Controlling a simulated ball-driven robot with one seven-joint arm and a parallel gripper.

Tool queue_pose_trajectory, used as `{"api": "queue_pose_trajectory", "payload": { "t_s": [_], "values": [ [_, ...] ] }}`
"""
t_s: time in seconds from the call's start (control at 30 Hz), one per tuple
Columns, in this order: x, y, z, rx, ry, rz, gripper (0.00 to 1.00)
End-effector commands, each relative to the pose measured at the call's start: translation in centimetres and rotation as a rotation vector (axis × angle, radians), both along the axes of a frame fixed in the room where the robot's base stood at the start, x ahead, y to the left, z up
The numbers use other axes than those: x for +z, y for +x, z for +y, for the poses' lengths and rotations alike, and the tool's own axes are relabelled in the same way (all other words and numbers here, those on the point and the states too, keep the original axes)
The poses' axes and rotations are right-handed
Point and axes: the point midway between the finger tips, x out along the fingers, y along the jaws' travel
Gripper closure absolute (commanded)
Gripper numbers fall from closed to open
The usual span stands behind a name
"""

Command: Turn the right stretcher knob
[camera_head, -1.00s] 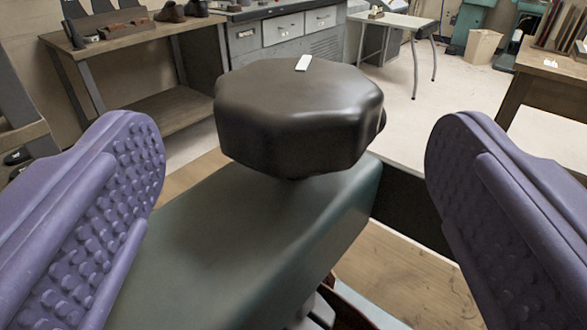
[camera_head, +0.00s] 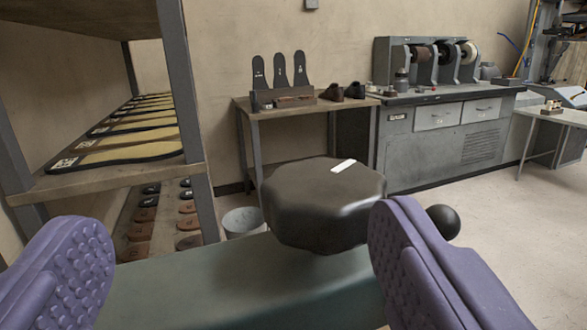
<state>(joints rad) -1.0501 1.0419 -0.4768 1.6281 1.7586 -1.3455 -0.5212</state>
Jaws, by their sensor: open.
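The black knob (camera_head: 322,205) is a wide, many-sided block with a small white mark (camera_head: 344,166) on its top. It stands on a green machine body (camera_head: 240,283), right of the middle in the view. My gripper (camera_head: 238,262) is open, with two purple studded fingers at the lower left and lower right. The right finger overlaps the knob's right edge in the picture; whether it touches cannot be told. The left finger is well clear of the knob. Nothing is held.
A black ball (camera_head: 443,222) shows just right of the right finger. A shelf rack (camera_head: 110,180) with soles stands at left, a bin (camera_head: 243,221) beyond. A wooden bench (camera_head: 300,108) and a grey cabinet with grinding wheels (camera_head: 445,135) stand behind. Floor at right is clear.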

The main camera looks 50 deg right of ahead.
Motion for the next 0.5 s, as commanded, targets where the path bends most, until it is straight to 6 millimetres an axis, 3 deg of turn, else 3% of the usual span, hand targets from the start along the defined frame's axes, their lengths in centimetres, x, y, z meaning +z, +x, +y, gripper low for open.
{"api": "queue_pose_trajectory", "payload": {
  "t_s": [0.1,0.27,0.5],
  "values": [
    [-0.3,-1.9,-1.5,0.091,0.021,0.055,0.10],
    [-1.0,-3.4,-3.0,0.139,0.050,0.105,0.10],
    [-1.3,-1.2,-5.2,0.141,0.055,0.110,0.10]
  ]
}}
